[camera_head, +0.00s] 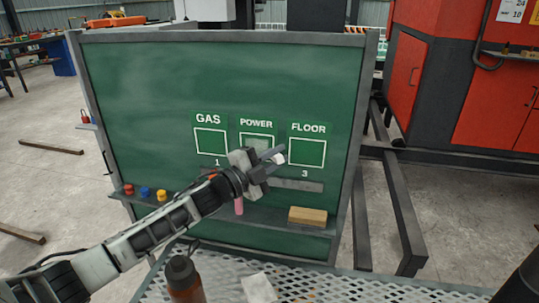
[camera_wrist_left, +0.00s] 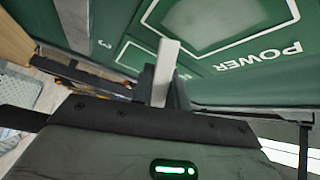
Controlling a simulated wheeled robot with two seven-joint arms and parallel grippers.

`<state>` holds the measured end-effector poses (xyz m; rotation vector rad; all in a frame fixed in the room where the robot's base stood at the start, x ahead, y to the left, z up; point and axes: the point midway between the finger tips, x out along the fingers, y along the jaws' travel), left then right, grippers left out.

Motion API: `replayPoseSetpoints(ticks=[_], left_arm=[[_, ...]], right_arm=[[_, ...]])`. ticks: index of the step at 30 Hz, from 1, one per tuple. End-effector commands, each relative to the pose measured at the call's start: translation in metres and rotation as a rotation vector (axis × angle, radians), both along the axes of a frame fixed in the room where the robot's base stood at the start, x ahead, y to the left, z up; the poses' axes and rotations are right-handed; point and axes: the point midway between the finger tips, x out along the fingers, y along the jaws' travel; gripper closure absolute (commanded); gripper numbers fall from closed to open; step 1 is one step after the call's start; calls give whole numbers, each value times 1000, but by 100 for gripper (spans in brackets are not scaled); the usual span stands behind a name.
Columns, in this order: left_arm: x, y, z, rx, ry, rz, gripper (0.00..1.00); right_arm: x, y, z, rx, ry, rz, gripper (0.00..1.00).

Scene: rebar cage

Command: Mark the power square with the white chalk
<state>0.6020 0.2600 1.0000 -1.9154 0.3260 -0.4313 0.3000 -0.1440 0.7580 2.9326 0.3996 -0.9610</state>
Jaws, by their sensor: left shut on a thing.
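The green chalkboard (camera_head: 140,90) stands upright, with GAS, POWER and FLOOR squares. The power square (camera_head: 257,140) is in the middle; its lower part is hidden behind my left gripper. Its white outline and a pale smear inside also show in the left wrist view (camera_wrist_left: 240,40). My left gripper (camera_head: 272,160) is in front of the board, just below and right of the power square. It is shut on the white chalk (camera_wrist_left: 165,68), whose pale end also shows in the head view (camera_head: 279,158). I cannot tell whether the chalk touches the board. My right gripper is not in view.
The board's ledge holds a wooden block (camera_head: 308,216), a pink piece (camera_head: 239,206) and red, blue and yellow knobs (camera_head: 145,192). In front, a perforated metal table (camera_head: 340,290) carries a bottle (camera_head: 184,280) and a white pad (camera_head: 258,288). Dark metal beams (camera_head: 400,210) lie right of the board.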

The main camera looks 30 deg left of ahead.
Motion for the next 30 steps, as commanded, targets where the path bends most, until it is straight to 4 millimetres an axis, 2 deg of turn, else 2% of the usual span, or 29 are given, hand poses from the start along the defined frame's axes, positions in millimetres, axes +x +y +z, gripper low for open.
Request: replayPoseSetpoints(ticks=[5,15,23,30], left_arm=[[-1,6,0,2,0,2,100],[-6,34,0,2,0,3,100],[-9,43,0,1,0,3,100],[-15,63,-1,3,0,4,100]], right_arm=[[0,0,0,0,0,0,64],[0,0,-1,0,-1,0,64],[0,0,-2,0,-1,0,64],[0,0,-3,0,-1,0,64]])
